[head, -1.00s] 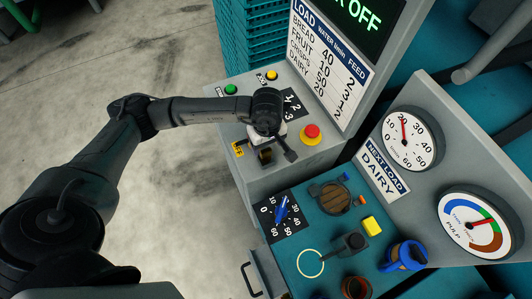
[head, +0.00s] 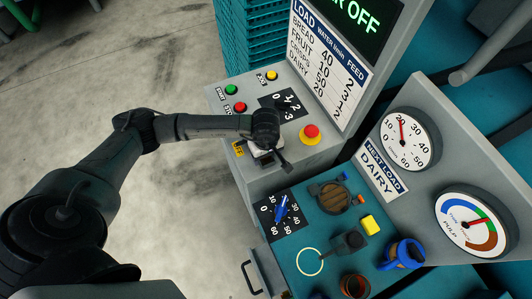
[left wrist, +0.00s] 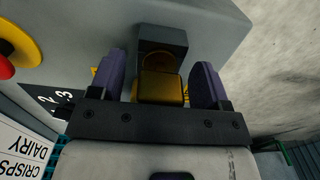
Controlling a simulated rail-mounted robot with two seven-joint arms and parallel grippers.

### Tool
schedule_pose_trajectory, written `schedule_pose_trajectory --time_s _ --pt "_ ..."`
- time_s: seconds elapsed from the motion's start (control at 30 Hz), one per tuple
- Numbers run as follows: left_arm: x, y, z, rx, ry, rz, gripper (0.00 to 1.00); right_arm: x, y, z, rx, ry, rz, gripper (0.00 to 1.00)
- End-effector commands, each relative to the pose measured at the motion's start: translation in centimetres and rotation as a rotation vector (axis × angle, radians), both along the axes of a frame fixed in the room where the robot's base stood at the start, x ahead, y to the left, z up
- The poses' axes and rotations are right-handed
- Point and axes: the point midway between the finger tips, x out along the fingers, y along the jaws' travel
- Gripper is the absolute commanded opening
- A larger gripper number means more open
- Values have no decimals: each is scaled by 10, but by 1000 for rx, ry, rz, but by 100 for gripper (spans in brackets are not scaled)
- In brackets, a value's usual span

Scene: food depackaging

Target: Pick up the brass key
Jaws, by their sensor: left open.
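My left gripper (head: 266,146) is open over the front part of the grey control panel, beside a small yellow label (head: 238,148). In the left wrist view, its two purple-grey fingers (left wrist: 161,70) stand apart. A brass-yellow block (left wrist: 161,88), which looks like the brass key, lies between them with a visible gap on each side. A dark square housing (left wrist: 162,40) sits just beyond it. In the head view the gripper hides most of this spot, so the key's shape is unclear there. My right gripper is not seen.
A red mushroom button (head: 311,132) on a yellow base stands right of the gripper. Green (head: 232,90), red (head: 240,107) and yellow (head: 271,75) buttons lie behind.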

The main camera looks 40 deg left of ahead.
Motion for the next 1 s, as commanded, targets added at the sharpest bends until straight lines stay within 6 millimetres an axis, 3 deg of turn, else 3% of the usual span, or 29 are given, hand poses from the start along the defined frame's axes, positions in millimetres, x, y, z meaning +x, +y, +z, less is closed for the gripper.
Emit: schedule_pose_trajectory --time_s 0.07,0.6,1.0 --pt "0 0 0 0 0 0 67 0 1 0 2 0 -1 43" --pt "0 0 0 0 0 0 16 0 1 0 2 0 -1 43" --pt "1 0 8 -1 -3 0 15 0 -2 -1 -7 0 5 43"
